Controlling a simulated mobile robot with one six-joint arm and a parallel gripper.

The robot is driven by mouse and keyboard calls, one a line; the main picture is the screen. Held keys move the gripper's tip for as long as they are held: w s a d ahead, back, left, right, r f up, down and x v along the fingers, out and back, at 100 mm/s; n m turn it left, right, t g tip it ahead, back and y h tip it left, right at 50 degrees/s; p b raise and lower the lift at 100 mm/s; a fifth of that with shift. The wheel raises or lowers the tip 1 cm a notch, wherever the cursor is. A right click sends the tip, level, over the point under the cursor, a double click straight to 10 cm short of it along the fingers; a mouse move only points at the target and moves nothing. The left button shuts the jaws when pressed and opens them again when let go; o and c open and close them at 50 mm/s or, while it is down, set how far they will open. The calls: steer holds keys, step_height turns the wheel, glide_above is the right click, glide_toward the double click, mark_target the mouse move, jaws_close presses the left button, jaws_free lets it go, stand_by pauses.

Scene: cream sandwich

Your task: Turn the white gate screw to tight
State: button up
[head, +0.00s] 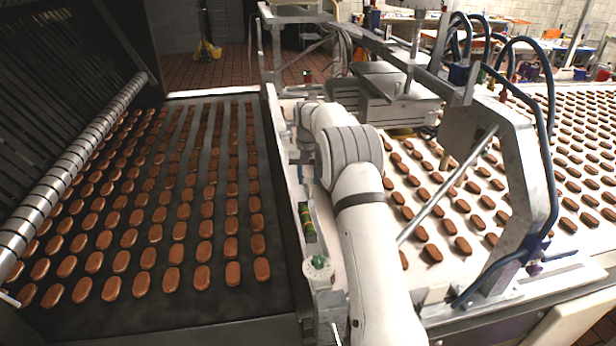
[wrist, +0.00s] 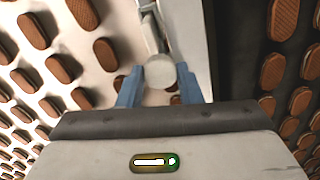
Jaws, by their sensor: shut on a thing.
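The white gate screw (wrist: 160,71) shows in the wrist view as a round white head at the end of a pale bar. My gripper (wrist: 160,80) has its two blue fingers on either side of the screw head and is shut on it. In the head view my white arm reaches forward along the rail between the two belts. There, the gripper and the screw it holds are hidden or too small to make out. How tight the screw is cannot be told.
A dark belt (head: 120,312) with rows of brown biscuits lies left, and a white belt (head: 445,262) with more biscuits lies right. A metal frame (head: 510,150) with blue hoses rises right of my arm. A pale round knob (head: 318,264) sits on the near rail.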

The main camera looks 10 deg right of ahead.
mark_target(308, 180)
stand_by(0.4)
steer(key=o, duration=1)
steer(key=shift+r+b, duration=0.6)
steer(key=shift+r, duration=3.3)
